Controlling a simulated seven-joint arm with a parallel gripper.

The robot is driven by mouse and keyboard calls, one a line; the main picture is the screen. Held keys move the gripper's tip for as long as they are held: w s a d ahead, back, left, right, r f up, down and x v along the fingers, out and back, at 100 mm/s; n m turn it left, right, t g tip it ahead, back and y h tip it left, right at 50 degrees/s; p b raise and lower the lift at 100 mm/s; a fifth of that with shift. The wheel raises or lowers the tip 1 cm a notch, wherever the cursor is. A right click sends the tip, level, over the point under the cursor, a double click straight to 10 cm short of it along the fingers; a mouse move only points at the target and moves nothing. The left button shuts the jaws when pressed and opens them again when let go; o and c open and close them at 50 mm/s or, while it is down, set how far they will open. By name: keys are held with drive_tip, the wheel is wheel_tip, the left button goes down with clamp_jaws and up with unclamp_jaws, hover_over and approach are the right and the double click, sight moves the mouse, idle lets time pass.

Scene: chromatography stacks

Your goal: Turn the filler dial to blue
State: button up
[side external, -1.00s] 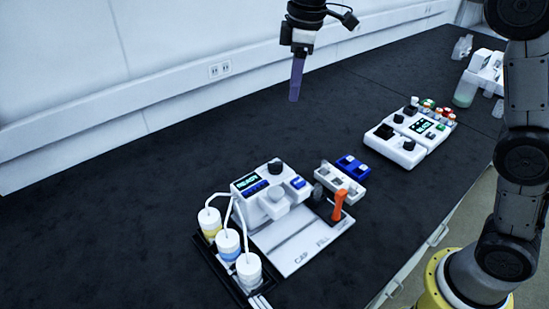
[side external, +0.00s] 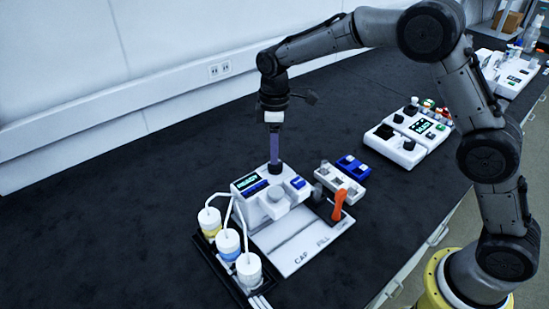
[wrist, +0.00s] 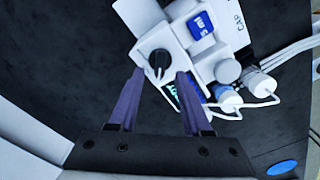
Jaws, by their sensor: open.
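The filler (side external: 246,194) is a white box with a lit screen (side external: 247,181) and a blue button (side external: 297,183) on the black table. Its black dial (wrist: 158,60) shows in the wrist view, with a pale pointer line on its top. In the side view my gripper (side external: 275,167) points down at the dial, and its fingers hide most of it. In the wrist view the purple fingers of my gripper (wrist: 160,78) are apart, with the dial just beyond and between their tips. I cannot tell whether they touch it. The screen text is too small to read surely.
Bottles with white caps and tubes, one yellow (side external: 210,233) and one blue (side external: 229,255), stand left of the filler. An orange lever (side external: 339,204) and small blocks (side external: 353,167) are to the right. A second white device (side external: 395,149) stands farther right. The table behind is clear.

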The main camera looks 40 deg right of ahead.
drive_tip(key=shift+f, duration=1.8)
clamp_jaws()
